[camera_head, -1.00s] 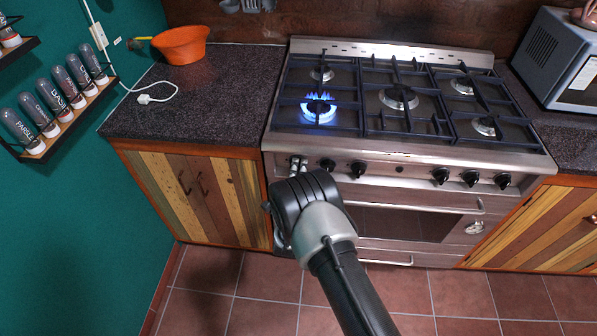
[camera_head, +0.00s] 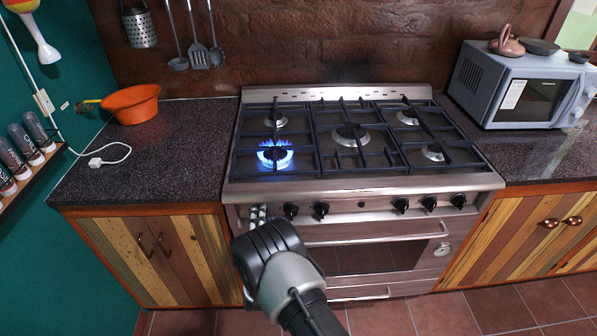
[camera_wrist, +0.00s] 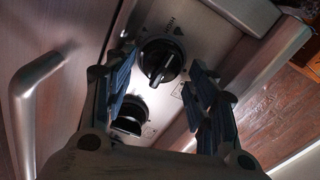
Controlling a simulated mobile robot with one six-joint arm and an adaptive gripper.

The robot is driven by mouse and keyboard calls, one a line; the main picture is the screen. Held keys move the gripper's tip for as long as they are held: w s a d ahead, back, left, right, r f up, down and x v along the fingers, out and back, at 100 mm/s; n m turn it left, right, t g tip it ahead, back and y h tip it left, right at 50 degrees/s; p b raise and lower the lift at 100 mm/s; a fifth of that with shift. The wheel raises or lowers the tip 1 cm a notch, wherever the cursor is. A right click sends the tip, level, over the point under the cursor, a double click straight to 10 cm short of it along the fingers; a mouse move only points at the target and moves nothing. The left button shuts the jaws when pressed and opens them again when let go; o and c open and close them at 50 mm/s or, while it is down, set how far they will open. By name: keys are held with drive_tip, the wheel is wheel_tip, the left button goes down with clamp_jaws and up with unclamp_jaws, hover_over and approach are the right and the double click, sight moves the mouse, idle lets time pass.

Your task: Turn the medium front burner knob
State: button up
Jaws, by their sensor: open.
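The stove (camera_head: 345,190) has a row of black knobs on its front panel. Two of them, a left knob (camera_head: 291,211) and its neighbour (camera_head: 321,209), show just right of my gripper (camera_head: 258,214). My gripper is open at the panel's left end, hiding what lies behind it in the head view. In the wrist view, one black knob (camera_wrist: 160,63) with a pale pointer line appears between the open fingers (camera_wrist: 161,82). I cannot tell if they touch it. A second knob (camera_wrist: 129,116) is partly hidden closer to the palm. The front left burner (camera_head: 275,155) burns with a blue flame.
An oven handle (camera_head: 375,233) runs below the knobs; a metal handle (camera_wrist: 28,95) shows at left in the wrist view. An orange bowl (camera_head: 131,104) sits on the left counter, a microwave (camera_head: 520,85) on the right. Floor in front is tiled.

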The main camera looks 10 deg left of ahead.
drive_tip(key=s+d+n+p, duration=0.3)
drive_tip(key=s+n+p, duration=0.5)
drive_tip(key=s+n, duration=0.65)
drive_tip(key=w+d+r+m+g+h, duration=0.1)
drive_tip(key=w+r+m+g, duration=0.1)
drive_tip(key=w+r, duration=0.45)
drive_tip(key=w+r+m+g, duration=0.3)
drive_tip(key=r, duration=0.6)
drive_tip(key=s+d+r+g, duration=0.1)
drive_tip(key=d+r, duration=0.4)
drive_tip(key=r, duration=0.2)
drive_tip(key=s+d+r+n+g, duration=0.1)
drive_tip(key=d+r+g, duration=0.1)
drive_tip(key=d+r, duration=0.3)
wheel_tip(320, 180, up, 3)
drive_tip(key=shift+s+f, duration=0.1)
drive_tip(key=shift+s, duration=0.25)
drive_tip(key=shift+d, duration=0.1)
